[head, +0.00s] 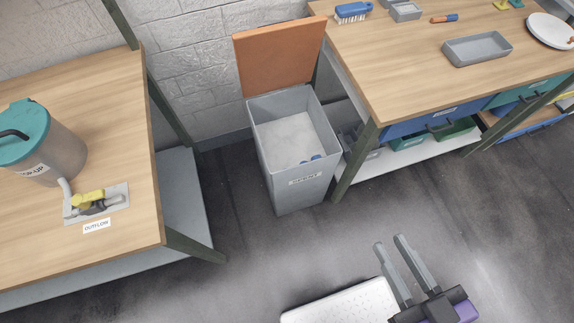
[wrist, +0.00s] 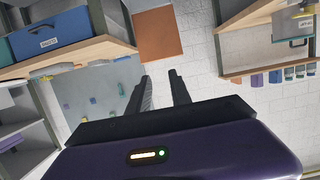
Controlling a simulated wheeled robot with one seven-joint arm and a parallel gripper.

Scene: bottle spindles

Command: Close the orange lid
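The orange lid (head: 279,58) stands open, tilted up against the back of a grey bin (head: 294,196) labelled "SPENT". The bin's inside shows pale, with small blue items at the bottom. In the wrist view an orange-brown panel (wrist: 158,35), which looks like the lid, is beyond my fingers against the white wall. My gripper (head: 390,243) is at the lower right in the head view, well in front of the bin and apart from it. Its two fingers are spread with nothing between them. They also show in the wrist view (wrist: 161,80).
A wooden workbench (head: 375,75) with a brush, trays and drawers stands to the bin's right. Another bench (head: 120,75) on the left holds a teal-lidded container (head: 50,155). The dark floor (head: 240,245) in front of the bin is clear.

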